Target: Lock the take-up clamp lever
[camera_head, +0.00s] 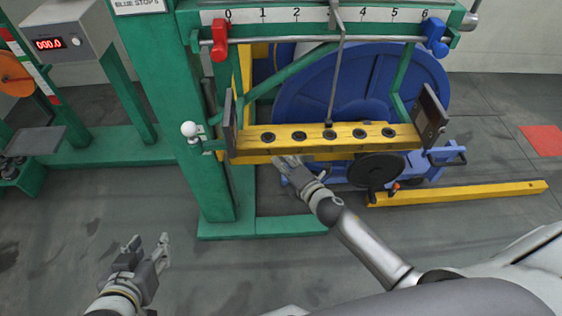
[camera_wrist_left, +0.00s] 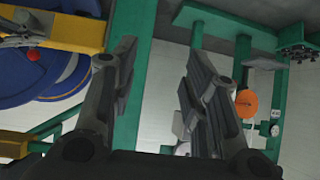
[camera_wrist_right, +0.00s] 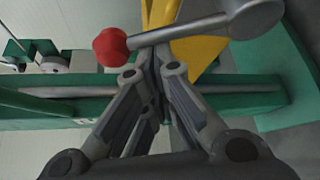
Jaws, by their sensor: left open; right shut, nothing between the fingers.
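A grey metal lever with a red ball knob (camera_wrist_right: 111,47) crosses the top of the right wrist view, with its thick pivot end at upper right. I take it for the clamp lever. My right gripper (camera_wrist_right: 153,68) is shut and empty, its tips close to the lever's rod; contact cannot be told. In the head view my right gripper (camera_head: 288,163) is at the lower edge of the yellow beam (camera_head: 315,134), and I cannot make out this lever there. My left gripper (camera_head: 148,245) is open and empty, low over the floor at lower left; its fingers also show in the left wrist view (camera_wrist_left: 158,68).
A black handwheel (camera_head: 377,168) hangs under the beam, right of my right gripper. A green post (camera_head: 200,180) with a white ball knob (camera_head: 190,129) stands left of it. A blue reel (camera_head: 350,85) is behind the beam. A yellow floor bar (camera_head: 460,193) lies at right.

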